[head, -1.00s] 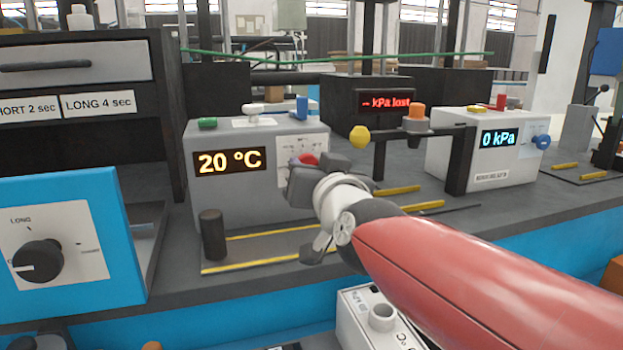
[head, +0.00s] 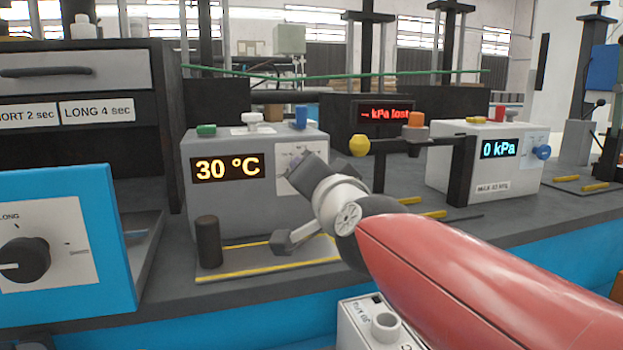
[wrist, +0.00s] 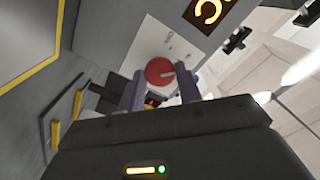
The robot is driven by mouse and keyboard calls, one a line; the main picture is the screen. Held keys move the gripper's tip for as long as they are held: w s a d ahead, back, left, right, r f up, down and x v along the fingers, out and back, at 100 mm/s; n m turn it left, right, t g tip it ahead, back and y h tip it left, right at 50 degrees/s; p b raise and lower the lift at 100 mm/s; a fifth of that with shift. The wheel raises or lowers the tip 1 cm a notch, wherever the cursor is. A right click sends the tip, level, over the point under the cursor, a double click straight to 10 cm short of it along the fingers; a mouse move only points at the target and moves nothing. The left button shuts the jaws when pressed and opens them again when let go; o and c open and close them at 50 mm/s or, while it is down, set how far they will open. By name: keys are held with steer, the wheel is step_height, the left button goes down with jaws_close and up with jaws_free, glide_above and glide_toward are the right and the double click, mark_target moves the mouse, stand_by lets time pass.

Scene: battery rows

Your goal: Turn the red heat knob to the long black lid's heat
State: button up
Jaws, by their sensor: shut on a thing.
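The red heat knob (wrist: 160,72) sits on the white dial plate of the grey heater box (head: 225,215). In the wrist view it lies between the two fingers of my gripper (wrist: 161,92), which is shut on it. A pale pointer mark shows on the knob's face. In the head view my gripper (head: 302,175) is at the box's front and hides the knob. The box's display (head: 227,167) reads 30 °C in yellow. I cannot make out a long black lid in these frames.
A blue-fronted panel with a black dial (head: 25,260) stands at the left. A dark post (head: 208,243) and yellow rails (head: 270,271) lie in front of the heater. At the right is a white box (head: 487,160) reading 0 kPa, beside a dark stand with a yellow knob (head: 359,145).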

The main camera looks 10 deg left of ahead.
stand_by(0.3)
steer(key=o, duration=0.9)
steer(key=shift+o, duration=0.2)
steer(key=v, duration=0.8)
steer(key=shift+b, duration=0.35)
